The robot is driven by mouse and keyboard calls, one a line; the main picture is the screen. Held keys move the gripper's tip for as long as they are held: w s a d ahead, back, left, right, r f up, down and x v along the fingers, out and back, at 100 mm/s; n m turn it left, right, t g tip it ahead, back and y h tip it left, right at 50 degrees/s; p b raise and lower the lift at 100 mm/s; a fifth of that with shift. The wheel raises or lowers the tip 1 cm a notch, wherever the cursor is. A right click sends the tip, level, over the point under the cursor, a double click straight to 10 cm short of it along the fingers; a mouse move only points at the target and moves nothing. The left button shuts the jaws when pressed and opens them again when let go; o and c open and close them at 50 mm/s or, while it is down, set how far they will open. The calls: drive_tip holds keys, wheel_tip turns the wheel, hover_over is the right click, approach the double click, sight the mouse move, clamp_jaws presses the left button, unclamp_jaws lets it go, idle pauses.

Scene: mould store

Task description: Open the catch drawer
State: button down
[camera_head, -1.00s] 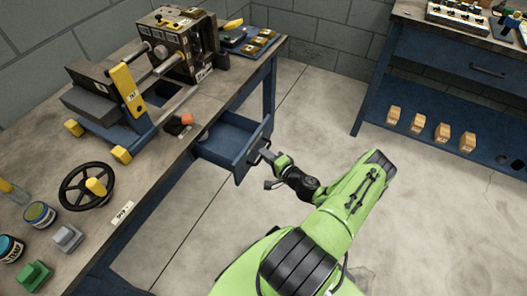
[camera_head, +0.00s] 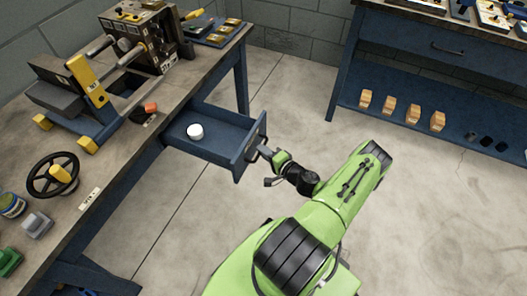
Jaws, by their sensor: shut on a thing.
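The catch drawer (camera_head: 214,122) is a blue open-topped box under the bench. It stands pulled well out from below the tabletop, towards the arm. A small white round thing (camera_head: 196,131) lies on its floor near the left side. My gripper (camera_head: 262,153) is at the outer side of the drawer front, shut on the dark handle (camera_head: 252,153). The fingertips are small in this view and partly merge with the handle.
The bench (camera_head: 113,165) carries a moulding machine (camera_head: 143,38), a black handwheel (camera_head: 53,175) and several small pots and blocks. At right stands a blue bench (camera_head: 440,57) with several wooden blocks on its lower shelf. The floor between is clear.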

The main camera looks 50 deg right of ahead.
drive_tip(key=c, duration=1.2)
unclamp_jaws()
drive_tip(key=shift+o, duration=0.2)
drive_tip(key=s+r+p, duration=0.3)
drive_tip(key=s, duration=1.2)
drive_tip(key=shift+s+a+p, duration=0.2)
drive_tip(key=shift+a+p, duration=0.1)
drive_tip(key=shift+a, duration=0.15)
